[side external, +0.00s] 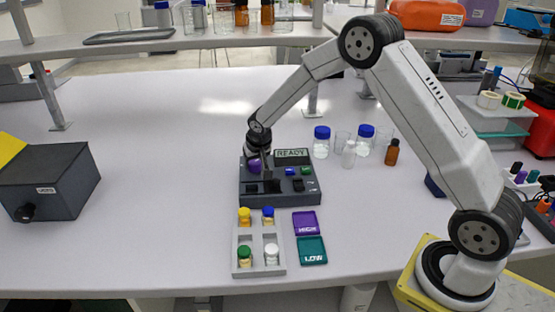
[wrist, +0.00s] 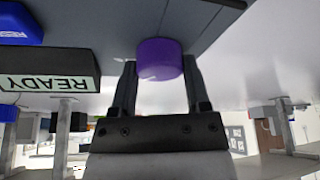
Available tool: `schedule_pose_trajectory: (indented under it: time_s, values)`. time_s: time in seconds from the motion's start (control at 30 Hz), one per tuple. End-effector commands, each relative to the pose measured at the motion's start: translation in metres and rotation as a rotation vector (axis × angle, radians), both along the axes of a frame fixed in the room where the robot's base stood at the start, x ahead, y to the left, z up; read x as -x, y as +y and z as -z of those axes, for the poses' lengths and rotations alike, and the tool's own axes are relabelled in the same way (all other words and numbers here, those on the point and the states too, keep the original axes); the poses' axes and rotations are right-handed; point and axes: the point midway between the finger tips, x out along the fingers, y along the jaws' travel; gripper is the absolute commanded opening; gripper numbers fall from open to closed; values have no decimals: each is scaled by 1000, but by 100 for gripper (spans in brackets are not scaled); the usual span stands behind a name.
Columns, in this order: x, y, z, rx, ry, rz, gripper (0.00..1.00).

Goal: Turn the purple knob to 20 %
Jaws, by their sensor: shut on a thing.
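The purple knob (wrist: 160,60) sits on the dark control box (side external: 281,200) and fills the gap between my fingers in the wrist view. My gripper (wrist: 158,82) is shut on the knob, one finger on each side. In the side external view my gripper (side external: 260,164) reaches down to the left rear of the box, and the knob (side external: 254,165) shows partly behind it. The box's display (side external: 292,154) reads READY. The knob has a pale mark on its side; its percentage setting cannot be read.
A rack of small capped vials (side external: 258,247) stands in front of the box, beside a purple HIGH tile (side external: 306,223) and a teal LOW tile (side external: 312,250). Bottles and beakers (side external: 342,147) stand behind right. A dark box (side external: 48,180) is far left; the bench between is clear.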

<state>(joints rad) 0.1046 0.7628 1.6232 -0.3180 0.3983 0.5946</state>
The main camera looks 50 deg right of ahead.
Motion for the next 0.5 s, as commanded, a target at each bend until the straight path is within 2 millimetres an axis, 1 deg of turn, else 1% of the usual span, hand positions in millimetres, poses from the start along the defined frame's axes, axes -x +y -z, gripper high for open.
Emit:
schedule_pose_trajectory:
  time_s: [0.5]
  values:
    - [1, -1, 0, -2, 2, -246, 2]
